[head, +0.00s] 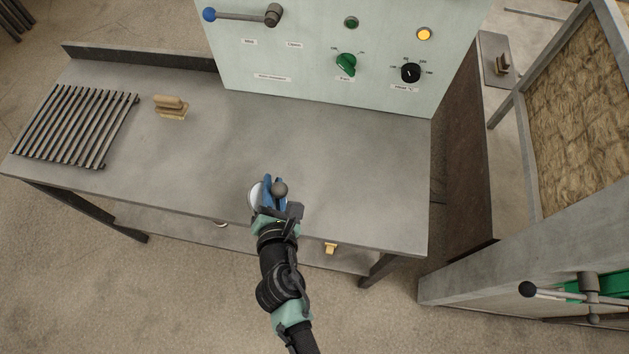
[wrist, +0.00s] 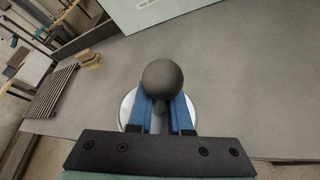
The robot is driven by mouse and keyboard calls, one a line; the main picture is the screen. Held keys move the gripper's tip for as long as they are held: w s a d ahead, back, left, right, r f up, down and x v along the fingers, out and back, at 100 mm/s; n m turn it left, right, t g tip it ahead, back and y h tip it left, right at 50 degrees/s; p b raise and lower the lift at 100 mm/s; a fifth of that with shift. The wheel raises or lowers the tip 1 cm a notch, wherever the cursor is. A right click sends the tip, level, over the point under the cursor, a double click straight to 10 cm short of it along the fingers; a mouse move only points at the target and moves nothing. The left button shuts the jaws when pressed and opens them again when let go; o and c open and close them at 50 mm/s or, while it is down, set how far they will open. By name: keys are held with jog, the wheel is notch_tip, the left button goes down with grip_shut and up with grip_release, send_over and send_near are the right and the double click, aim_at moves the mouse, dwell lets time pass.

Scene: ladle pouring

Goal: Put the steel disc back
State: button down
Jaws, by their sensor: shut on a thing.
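The steel disc (wrist: 127,107) is a light round plate with a dark ball knob (wrist: 162,80) standing up from it. My gripper (wrist: 161,112) has its blue fingers shut on the stem under the knob. In the head view the disc (head: 255,196) shows at the left of my gripper (head: 270,190), near the front edge of the grey metal table (head: 330,150). The fingers and knob cover much of the disc. I cannot tell whether the disc touches the tabletop or is held just above it.
A slatted metal rack (head: 75,125) lies at the table's left end, with a wooden block-like piece (head: 171,107) beside it. A pale green control panel (head: 330,60) with a lever and knobs stands at the back. The table's middle and right are clear. A framed straw-coloured panel (head: 580,110) stands at right.

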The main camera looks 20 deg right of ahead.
aim_at(319, 183)
jog(key=d+h, duration=0.1)
jog(key=w+d+h+b, duration=0.1)
jog(key=d, duration=0.1)
jog(key=d+h+b, duration=0.1)
jog(key=shift+w+d+f+n+g, duration=0.15)
jog(key=shift+w+n+g, duration=0.1)
jog(key=shift+n+g, duration=0.15)
jog(key=d+r+g+h+b, duration=0.2)
jog(key=d+r+h+b, duration=0.15)
jog(key=d, duration=0.25)
jog(key=shift+g+h, duration=0.25)
jog(key=shift+g, duration=0.05)
jog(key=f+b, duration=0.2)
jog(key=f, duration=0.8)
jog(key=shift+d, duration=0.2)
jog(key=shift+f, duration=0.2)
jog(key=c, duration=0.8)
grip_release()
jog(key=shift+s, duration=0.1)
jog(key=shift+c, duration=0.2)
